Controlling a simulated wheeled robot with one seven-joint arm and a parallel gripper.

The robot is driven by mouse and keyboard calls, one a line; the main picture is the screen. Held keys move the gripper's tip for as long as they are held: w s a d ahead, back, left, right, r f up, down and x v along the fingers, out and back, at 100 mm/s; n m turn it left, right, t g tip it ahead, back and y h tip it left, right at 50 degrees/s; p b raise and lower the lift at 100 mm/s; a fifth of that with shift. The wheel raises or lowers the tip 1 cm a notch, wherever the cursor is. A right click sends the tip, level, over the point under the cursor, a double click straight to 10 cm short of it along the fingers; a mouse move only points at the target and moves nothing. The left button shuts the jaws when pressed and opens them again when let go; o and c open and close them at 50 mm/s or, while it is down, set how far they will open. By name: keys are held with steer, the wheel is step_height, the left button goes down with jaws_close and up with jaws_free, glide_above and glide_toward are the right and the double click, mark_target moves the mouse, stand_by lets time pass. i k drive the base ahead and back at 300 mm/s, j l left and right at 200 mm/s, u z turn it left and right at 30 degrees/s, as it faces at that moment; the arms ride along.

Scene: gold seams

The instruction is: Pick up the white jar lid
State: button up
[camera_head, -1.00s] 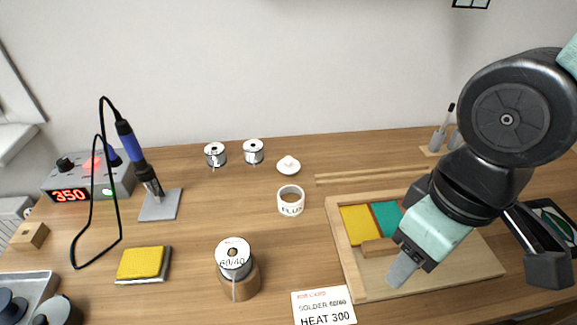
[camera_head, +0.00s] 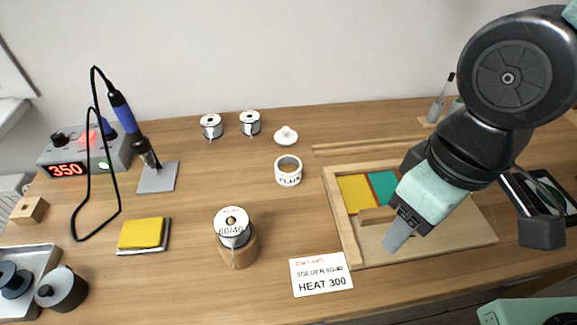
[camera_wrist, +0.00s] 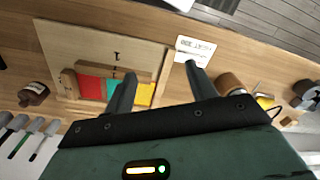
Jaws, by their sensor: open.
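The white jar lid (camera_head: 286,135) lies knob up on the wooden bench, behind the open white flux jar (camera_head: 288,171). My gripper (camera_head: 392,243) is over the wooden tray at the right, well to the right of the lid and nearer the front edge. In the wrist view my gripper (camera_wrist: 160,84) shows two fingers spread apart with nothing between them. I cannot make out the lid in the wrist view.
The wooden tray (camera_head: 343,225) holds yellow and teal pieces. Two thin wooden sticks (camera_head: 368,147) lie right of the lid. Two solder spools (camera_head: 249,123) stand left of it. A larger spool (camera_head: 233,225) and a heat card (camera_head: 321,274) are nearer the front.

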mark_target(286, 136)
steer(key=j+u, duration=0.25)
steer(key=u, duration=0.2)
steer(key=i+j+u, duration=0.1)
steer(key=j+u, duration=0.15)
steer(key=u, duration=0.2)
